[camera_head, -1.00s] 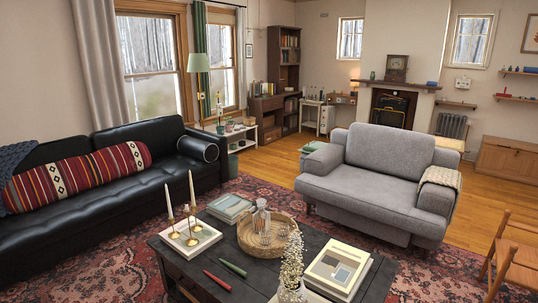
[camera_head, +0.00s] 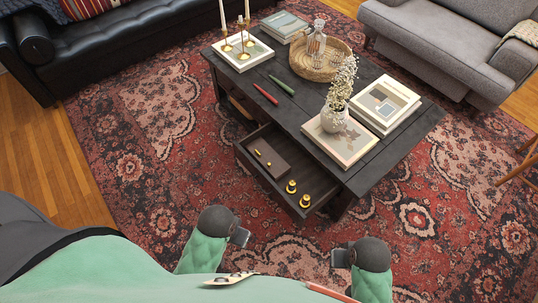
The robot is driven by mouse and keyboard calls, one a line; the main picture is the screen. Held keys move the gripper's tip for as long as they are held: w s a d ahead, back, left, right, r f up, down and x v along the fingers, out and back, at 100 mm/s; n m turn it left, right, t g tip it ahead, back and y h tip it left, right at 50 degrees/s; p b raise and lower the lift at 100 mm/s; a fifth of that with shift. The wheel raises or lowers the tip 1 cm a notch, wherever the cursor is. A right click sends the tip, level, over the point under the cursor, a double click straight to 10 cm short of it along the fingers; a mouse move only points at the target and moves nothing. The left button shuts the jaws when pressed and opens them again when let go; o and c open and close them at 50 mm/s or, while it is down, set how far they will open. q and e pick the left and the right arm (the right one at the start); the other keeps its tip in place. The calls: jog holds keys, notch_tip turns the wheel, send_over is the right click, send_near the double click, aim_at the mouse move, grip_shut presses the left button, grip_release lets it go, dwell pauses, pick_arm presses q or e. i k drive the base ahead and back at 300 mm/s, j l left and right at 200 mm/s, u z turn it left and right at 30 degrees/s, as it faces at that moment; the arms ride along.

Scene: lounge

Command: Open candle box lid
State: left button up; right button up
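A dark brown flat box (camera_head: 266,158) lies in the left part of an open drawer (camera_head: 250,165) under the coffee table. Its top looks closed, and small gold pieces (camera_head: 258,152) show on it. I cannot make out the edge of a lid. My two arms show at the bottom, with dark rounded joints and small grey parts facing each other.
Two gold holders (camera_head: 291,187) stand in the drawer's right part. On the dark coffee table (camera_head: 300,105) are red (camera_head: 265,94) and green (camera_head: 282,85) candles, books (camera_head: 384,103), a flower vase (camera_head: 334,117) and a wicker tray (camera_head: 340,66). The patterned rug (camera_head: 150,190) before the drawer is clear.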

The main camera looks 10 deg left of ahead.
aim_at(274, 164)
jog(key=k+j, duration=0.25)
jog(key=j, duration=0.15)
jog(key=k+j, duration=0.2)
jog(key=j, duration=0.2)
jog(key=k+j, duration=0.25)
jog(key=j, duration=0.15)
jog(key=z, duration=0.05)
